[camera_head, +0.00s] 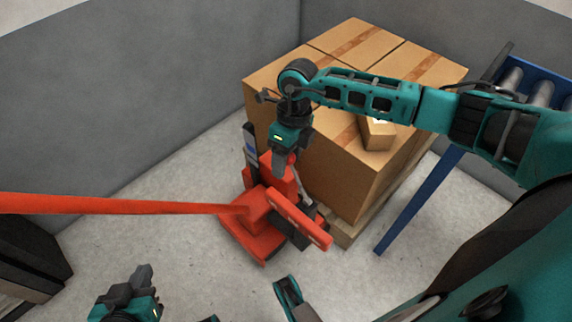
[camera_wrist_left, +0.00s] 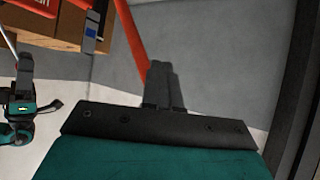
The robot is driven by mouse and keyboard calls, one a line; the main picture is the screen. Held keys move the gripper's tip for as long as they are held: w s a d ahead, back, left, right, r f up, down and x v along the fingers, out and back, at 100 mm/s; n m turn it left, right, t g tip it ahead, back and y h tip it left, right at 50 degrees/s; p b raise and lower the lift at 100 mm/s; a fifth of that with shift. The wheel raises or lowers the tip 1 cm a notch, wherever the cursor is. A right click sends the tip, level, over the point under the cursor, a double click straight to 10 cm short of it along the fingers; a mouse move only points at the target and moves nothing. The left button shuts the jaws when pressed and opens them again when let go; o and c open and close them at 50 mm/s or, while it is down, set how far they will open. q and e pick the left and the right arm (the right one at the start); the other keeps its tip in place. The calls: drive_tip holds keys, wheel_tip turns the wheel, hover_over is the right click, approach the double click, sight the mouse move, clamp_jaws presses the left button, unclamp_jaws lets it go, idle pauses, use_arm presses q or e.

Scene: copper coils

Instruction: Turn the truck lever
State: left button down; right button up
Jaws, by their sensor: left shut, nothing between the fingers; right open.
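The red truck (camera_head: 262,228) stands on the floor in front of stacked boxes. A long red bar (camera_head: 110,205) runs from it to the left edge of the head view; a red bar (camera_wrist_left: 130,45) also shows behind my left fingers in the left wrist view. A shorter red bar (camera_head: 300,219) crosses the truck's right side. I cannot tell which part is the lever. My right gripper (camera_head: 283,165) is open and points down, above or beside the truck's red body; contact is unclear. My left gripper (camera_head: 142,272) is shut and empty, low at left, apart from the truck.
Large cardboard boxes (camera_head: 335,175) are stacked on a wooden pallet (camera_head: 347,232) behind the truck, with a small box (camera_head: 377,133) on them. A blue-framed roller conveyor (camera_head: 540,92) stands at right. Grey walls (camera_head: 120,90) close off the back.

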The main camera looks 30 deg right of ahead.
drive_tip(key=shift+a+f, duration=0.15)
drive_tip(key=shift+f, duration=0.7)
clamp_jaws()
